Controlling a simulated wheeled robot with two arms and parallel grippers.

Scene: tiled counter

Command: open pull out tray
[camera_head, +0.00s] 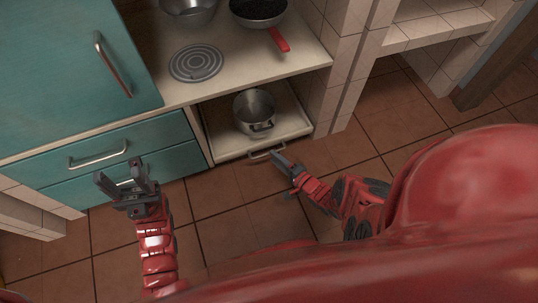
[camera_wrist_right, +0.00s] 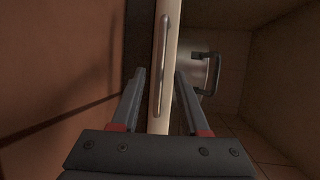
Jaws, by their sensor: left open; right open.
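The cream pull-out tray (camera_head: 222,150) sits low in the cabinet bay under the counter, with a metal pot standing on it. Its metal handle (camera_head: 268,153) is on the front edge. My right gripper (camera_head: 279,157) is open at this handle. In the right wrist view, the tray's front board (camera_wrist_right: 157,120) and the handle (camera_wrist_right: 166,65) lie between the spread fingers of the right gripper (camera_wrist_right: 160,76); I cannot tell whether they touch. My left gripper (camera_head: 120,172) is open and empty in front of the teal drawers.
The metal pot (camera_head: 255,110) rests on the tray. Teal drawers (camera_head: 100,140) with bar handles are to the left. A pan (camera_head: 258,10) with a red handle stands on the counter above. A tiled post (camera_head: 345,80) borders the bay at right. The tiled floor (camera_head: 230,215) in front is free.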

